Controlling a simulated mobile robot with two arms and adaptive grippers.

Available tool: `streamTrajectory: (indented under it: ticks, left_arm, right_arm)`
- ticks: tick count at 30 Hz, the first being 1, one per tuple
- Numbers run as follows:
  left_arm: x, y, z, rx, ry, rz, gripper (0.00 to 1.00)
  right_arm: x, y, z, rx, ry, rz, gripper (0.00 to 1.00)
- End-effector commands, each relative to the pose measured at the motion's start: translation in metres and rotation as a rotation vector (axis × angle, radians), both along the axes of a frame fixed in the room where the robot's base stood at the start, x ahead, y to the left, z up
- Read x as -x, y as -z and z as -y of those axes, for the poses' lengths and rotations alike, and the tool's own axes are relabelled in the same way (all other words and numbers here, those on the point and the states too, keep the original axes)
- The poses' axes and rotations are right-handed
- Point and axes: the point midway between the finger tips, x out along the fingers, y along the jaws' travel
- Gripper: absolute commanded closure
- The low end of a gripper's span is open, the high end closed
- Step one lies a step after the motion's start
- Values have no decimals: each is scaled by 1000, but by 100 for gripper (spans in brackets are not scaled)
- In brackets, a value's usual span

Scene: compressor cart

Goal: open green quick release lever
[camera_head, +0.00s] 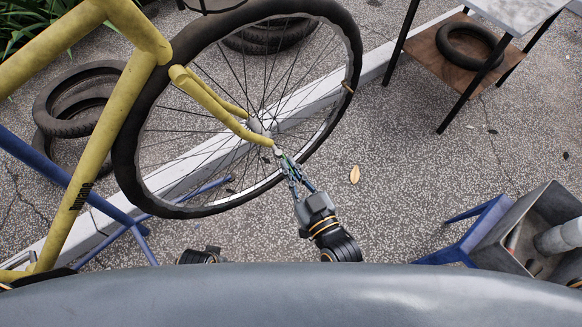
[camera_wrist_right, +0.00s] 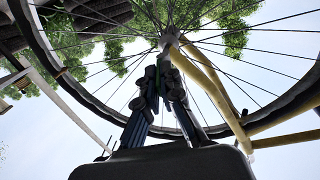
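A bicycle wheel (camera_head: 355,62) is held by a yellow fork (camera_head: 205,97). A small green quick release lever (camera_head: 284,158) shows as a thin sliver at the hub end, mostly hidden by my fingers. My right gripper (camera_head: 286,164) reaches up to the hub from below. In the right wrist view, my right gripper (camera_wrist_right: 164,68) has its fingertips close together just below the hub (camera_wrist_right: 168,42). I cannot tell whether they pinch the lever. My left gripper's fingers do not show in the head view.
A blue stand (camera_head: 105,207) is under the yellow frame at left. Tyres (camera_head: 75,125) lie on the ground behind. A shelved table (camera_head: 440,45) stands at back right. A grey bin (camera_head: 535,215) is at lower right.

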Motion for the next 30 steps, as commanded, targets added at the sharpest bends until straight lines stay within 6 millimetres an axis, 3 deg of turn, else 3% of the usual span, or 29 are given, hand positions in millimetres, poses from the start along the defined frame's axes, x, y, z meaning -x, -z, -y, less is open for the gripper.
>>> streamTrajectory:
  ticks: [10,18,26,27,30]
  left_arm:
    - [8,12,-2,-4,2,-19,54]
    - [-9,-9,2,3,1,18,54]
    - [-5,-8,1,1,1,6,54]
    - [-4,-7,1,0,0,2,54]
    - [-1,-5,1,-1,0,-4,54]
  right_arm:
    - [-8,-2,7,5,-199,12,100]
    - [-9,-2,10,-3,-268,3,100]
    - [-10,-2,10,-2,-267,2,100]
    - [-10,-2,10,-2,-267,2,90]
    - [-10,-2,10,-2,-266,1,73]
